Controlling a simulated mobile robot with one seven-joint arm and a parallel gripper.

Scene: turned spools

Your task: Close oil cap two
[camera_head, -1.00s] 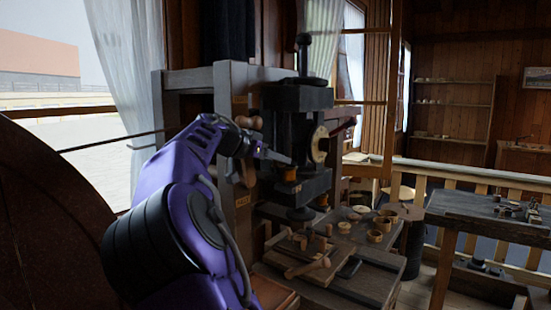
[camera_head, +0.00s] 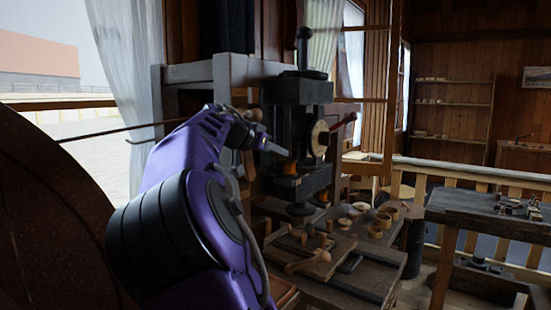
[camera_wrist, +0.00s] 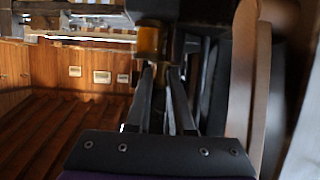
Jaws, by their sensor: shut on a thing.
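An amber oil cup (camera_head: 289,168) sits on a ledge at the front of the dark machine (camera_head: 300,92). My gripper (camera_head: 284,153) reaches in from the left and its tips are at the top of this cup. In the wrist view, the two grey fingers of my gripper (camera_wrist: 162,72) stand close together, with the amber cup (camera_wrist: 148,40) just beyond their tips. The fingers are shut on a small part at the cup's top, seemingly its oil cap, which they mostly hide. I cannot tell the lid's angle, or whether this is cap two.
A pale round disc (camera_head: 319,138) and a red-handled lever (camera_head: 343,121) stand right of the cup.

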